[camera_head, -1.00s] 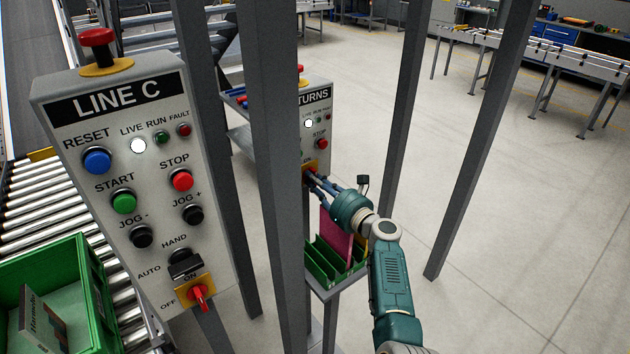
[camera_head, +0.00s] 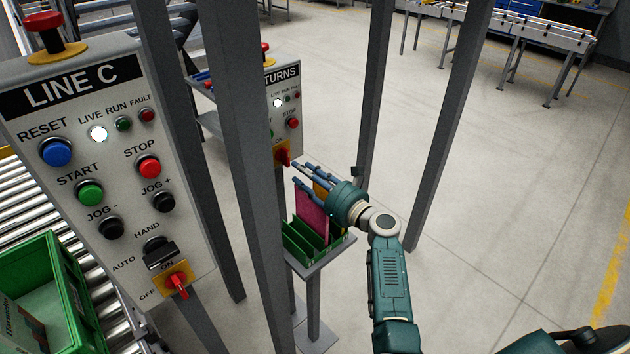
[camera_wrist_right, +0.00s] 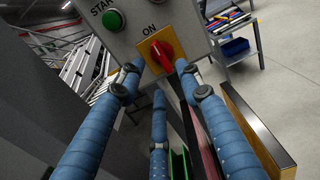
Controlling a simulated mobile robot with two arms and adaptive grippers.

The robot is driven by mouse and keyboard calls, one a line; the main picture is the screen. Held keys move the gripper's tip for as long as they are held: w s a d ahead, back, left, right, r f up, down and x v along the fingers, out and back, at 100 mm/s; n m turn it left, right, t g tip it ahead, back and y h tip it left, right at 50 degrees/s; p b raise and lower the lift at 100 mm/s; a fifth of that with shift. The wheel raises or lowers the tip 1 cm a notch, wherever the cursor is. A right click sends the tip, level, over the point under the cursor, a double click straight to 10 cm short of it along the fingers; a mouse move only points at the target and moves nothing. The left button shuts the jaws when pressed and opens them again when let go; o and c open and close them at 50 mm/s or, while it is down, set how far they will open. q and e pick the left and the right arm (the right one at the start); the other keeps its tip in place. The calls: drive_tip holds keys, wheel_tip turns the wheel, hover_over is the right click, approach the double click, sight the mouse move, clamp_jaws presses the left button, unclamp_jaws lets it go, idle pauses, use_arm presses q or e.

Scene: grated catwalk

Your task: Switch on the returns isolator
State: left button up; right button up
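The returns panel (camera_head: 284,110) stands behind a grey post that hides its left part. Its isolator is a red rotary handle (camera_wrist_right: 161,55) on a yellow plate, just below an ON label in the right wrist view. The handle's long axis runs roughly up toward that label, slightly slanted. The isolator (camera_head: 283,157) also shows small in the head view. My right gripper (camera_head: 298,172) is open and empty, its fingers spread in front of and slightly below the handle, seemingly apart from it. In the wrist view the fingertips (camera_wrist_right: 158,80) frame the handle. My left gripper is not in view.
The LINE C panel (camera_head: 75,110) with its own red isolator stands left and nearer. Grey posts (camera_head: 245,180) stand between the panels and right of my arm. A green rack (camera_head: 300,240) with a pink and a yellow item is below my gripper. Floor at right is clear.

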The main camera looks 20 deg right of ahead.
drive_tip(key=v, duration=0.5)
drive_tip(key=shift+w, duration=0.1)
